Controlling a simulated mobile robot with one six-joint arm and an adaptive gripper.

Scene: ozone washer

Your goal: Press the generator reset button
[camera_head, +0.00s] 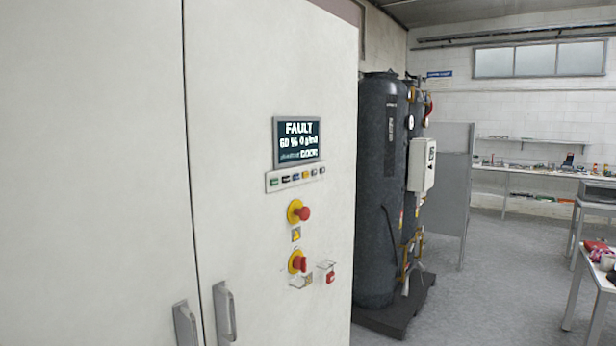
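The white generator cabinet (255,70) fills the left of the head view. Its dark display (298,141) reads FAULT with smaller lines below, partly too blurred to read. A strip of small coloured buttons (296,179) sits just under the display. The button labels are too small to read, so I cannot tell which one is reset. Below are a red mushroom knob on a yellow disc (301,212), a yellow warning sign (296,235) and a red switch on yellow (298,262). A small red item under a clear cover (328,274) is beside the switch. My gripper is not in view.
Two cabinet handles (225,312) project at the lower left. Dark tanks (378,190) stand on a black base (392,318) right of the cabinet. A grey partition (450,190) stands behind them. A table (590,275) is at the right edge. The grey floor (490,310) between is clear.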

